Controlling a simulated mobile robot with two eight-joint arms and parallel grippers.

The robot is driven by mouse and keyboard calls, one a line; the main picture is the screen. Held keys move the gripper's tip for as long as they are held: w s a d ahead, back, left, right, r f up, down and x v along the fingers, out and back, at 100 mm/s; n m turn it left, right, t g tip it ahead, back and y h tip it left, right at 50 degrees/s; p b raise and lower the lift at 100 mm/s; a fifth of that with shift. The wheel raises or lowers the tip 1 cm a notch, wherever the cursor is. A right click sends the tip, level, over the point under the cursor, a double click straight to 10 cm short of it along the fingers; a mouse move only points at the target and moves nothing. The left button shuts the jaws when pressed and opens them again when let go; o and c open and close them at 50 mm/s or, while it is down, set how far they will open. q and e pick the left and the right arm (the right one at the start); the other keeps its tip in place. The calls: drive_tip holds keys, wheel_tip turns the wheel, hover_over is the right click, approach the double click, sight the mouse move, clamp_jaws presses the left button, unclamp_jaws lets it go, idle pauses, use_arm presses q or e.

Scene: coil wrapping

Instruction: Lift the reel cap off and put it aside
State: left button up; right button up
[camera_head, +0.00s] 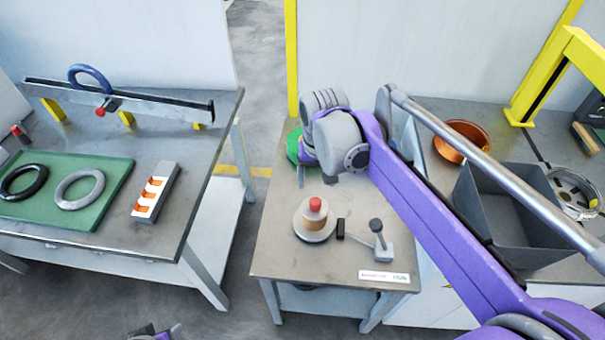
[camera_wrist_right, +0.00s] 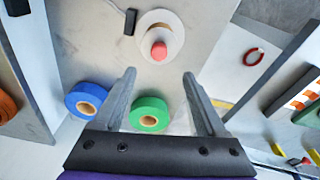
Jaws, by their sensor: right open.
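The reel cap (camera_head: 316,204), a pale round piece with a red knob, sits on a reel on the middle table. In the right wrist view the red knob (camera_wrist_right: 159,51) shows on a white disc (camera_wrist_right: 146,30). My right gripper (camera_head: 316,182) is above the table's back part, just behind the cap. In the right wrist view its fingers (camera_wrist_right: 159,74) are spread and empty, with the knob beyond their tips; they do not touch it. A small part of my left arm (camera_head: 153,333) shows at the bottom edge; its jaws cannot be made out.
A green roll (camera_wrist_right: 149,114) and a blue roll (camera_wrist_right: 86,99) lie behind the reel. A small black block (camera_head: 340,229) and a lever device (camera_head: 380,243) stand right of it. A grey bin (camera_head: 512,215) is on the right table. The middle table's front left is bare.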

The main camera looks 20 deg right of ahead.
sight(315, 201)
drive_tip(key=f, duration=0.6)
drive_tip(key=w+f+b, duration=0.1)
drive_tip(key=f, duration=0.3)
drive_tip(key=shift+d, duration=0.3)
drive_tip(key=shift+r, duration=0.1)
clamp_jaws()
